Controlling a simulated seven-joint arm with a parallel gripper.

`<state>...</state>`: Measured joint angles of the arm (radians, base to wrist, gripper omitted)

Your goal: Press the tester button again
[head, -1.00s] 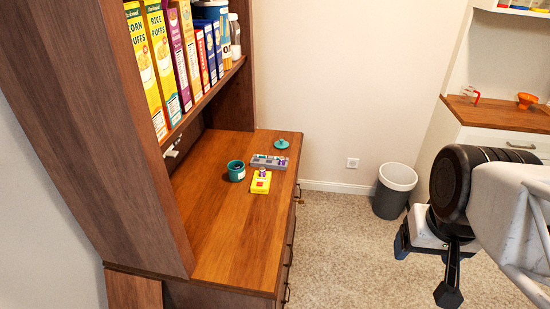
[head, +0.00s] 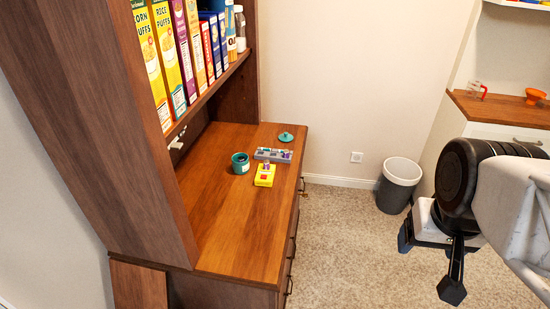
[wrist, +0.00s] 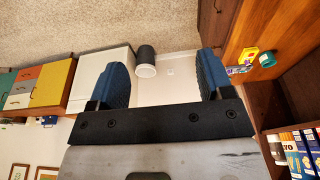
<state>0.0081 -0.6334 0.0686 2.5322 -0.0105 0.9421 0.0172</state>
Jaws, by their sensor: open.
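The yellow tester (head: 264,175) lies on the wooden hutch counter, with a small dark reddish patch on its top; its button is too small to make out clearly. It also shows at the upper right of the wrist view (wrist: 250,54). A grey tray (head: 270,154) with small purple and dark items sits just behind it. A teal cup (head: 240,164) stands to its left. My gripper (head: 428,262) hangs over the carpet to the right, well away from the counter. In the wrist view my gripper's two blue fingers (wrist: 163,80) are wide apart with nothing between them.
A teal lid (head: 286,137) lies at the counter's far end. Cereal boxes (head: 182,55) fill the shelf above the counter. A grey bin (head: 398,184) stands on the carpet. The counter's front part (head: 232,240) is clear. A side counter (head: 500,108) holds an orange funnel.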

